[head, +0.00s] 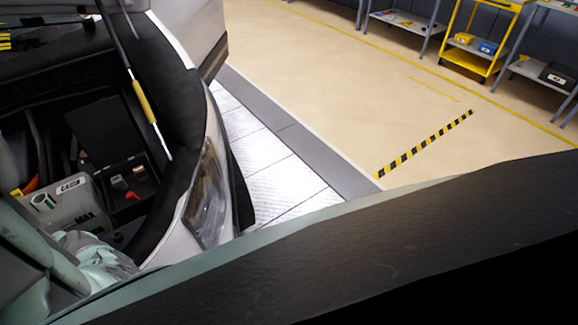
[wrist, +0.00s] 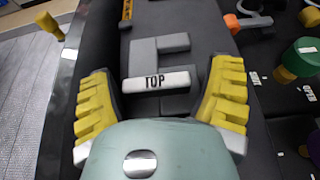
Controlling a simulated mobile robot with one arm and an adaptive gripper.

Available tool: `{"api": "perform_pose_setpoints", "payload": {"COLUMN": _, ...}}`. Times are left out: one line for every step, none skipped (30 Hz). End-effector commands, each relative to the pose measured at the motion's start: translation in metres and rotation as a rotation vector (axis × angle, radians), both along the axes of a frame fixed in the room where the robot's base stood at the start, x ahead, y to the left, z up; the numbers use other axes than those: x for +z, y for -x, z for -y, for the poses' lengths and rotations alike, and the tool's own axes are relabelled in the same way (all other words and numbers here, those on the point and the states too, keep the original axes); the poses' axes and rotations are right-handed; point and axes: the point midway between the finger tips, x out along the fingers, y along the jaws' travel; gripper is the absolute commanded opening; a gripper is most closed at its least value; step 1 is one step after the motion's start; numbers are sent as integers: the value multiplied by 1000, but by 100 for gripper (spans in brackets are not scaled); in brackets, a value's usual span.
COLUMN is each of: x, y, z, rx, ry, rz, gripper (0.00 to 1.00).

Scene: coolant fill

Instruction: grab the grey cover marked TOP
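In the wrist view, a light grey bar marked TOP (wrist: 157,81) lies between the two fingers of my gripper (wrist: 163,66). It belongs to or sits against a grey angular piece (wrist: 146,52) on a dark surface. My gripper is open, with its yellow ribbed fingers spread to the left and right of the bar. Small gaps seem to remain at the bar's ends, though contact is hard to judge. The pale green gripper body hides what is below the bar. I cannot make out the TOP cover in the head view.
In the wrist view, a green cap (wrist: 299,58) is at the right, and an orange part (wrist: 233,23) is at the upper right. In the head view, a grey container marked MAX (head: 72,208) sits in the engine bay beside a headlight (head: 208,195). Open floor (head: 310,90) lies beyond.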

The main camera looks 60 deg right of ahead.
Motion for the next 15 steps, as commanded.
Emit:
{"api": "perform_pose_setpoints", "payload": {"x": 0, "y": 0, "z": 0, "rx": 0, "ry": 0, "rz": 0, "gripper": 73}}
{"api": "perform_pose_setpoints", "payload": {"x": 0, "y": 0, "z": 0, "rx": 0, "ry": 0, "rz": 0, "gripper": 70}}
{"api": "perform_pose_setpoints", "payload": {"x": 0, "y": 0, "z": 0, "rx": 0, "ry": 0, "rz": 0, "gripper": 66}}
{"api": "perform_pose_setpoints", "payload": {"x": 0, "y": 0, "z": 0, "rx": 0, "ry": 0, "rz": 0, "gripper": 63}}
{"api": "perform_pose_setpoints", "payload": {"x": 0, "y": 0, "z": 0, "rx": 0, "ry": 0, "rz": 0, "gripper": 60}}
{"api": "perform_pose_setpoints", "payload": {"x": 0, "y": 0, "z": 0, "rx": 0, "ry": 0, "rz": 0, "gripper": 55}}
{"api": "perform_pose_setpoints", "payload": {"x": 0, "y": 0, "z": 0, "rx": 0, "ry": 0, "rz": -1, "gripper": 52}}
{"api": "perform_pose_setpoints", "payload": {"x": 0, "y": 0, "z": 0, "rx": -1, "ry": 1, "rz": -1, "gripper": 49}}
{"api": "perform_pose_setpoints", "payload": {"x": 0, "y": 0, "z": 0, "rx": -1, "ry": 1, "rz": -1, "gripper": 45}}
{"api": "perform_pose_setpoints", "payload": {"x": 0, "y": 0, "z": 1, "rx": -1, "ry": 1, "rz": -1, "gripper": 42}}
{"api": "perform_pose_setpoints", "payload": {"x": -1, "y": 0, "z": 1, "rx": -1, "ry": 1, "rz": -1, "gripper": 39}}
{"api": "perform_pose_setpoints", "payload": {"x": -1, "y": 0, "z": 1, "rx": -2, "ry": 1, "rz": -2, "gripper": 35}}
{"api": "perform_pose_setpoints", "payload": {"x": -1, "y": 0, "z": 1, "rx": -2, "ry": 1, "rz": -2, "gripper": 32}}
{"api": "perform_pose_setpoints", "payload": {"x": -1, "y": 0, "z": 1, "rx": -2, "ry": 2, "rz": -2, "gripper": 31}}
{"api": "perform_pose_setpoints", "payload": {"x": -1, "y": 0, "z": 1, "rx": -2, "ry": 2, "rz": -3, "gripper": 31}}
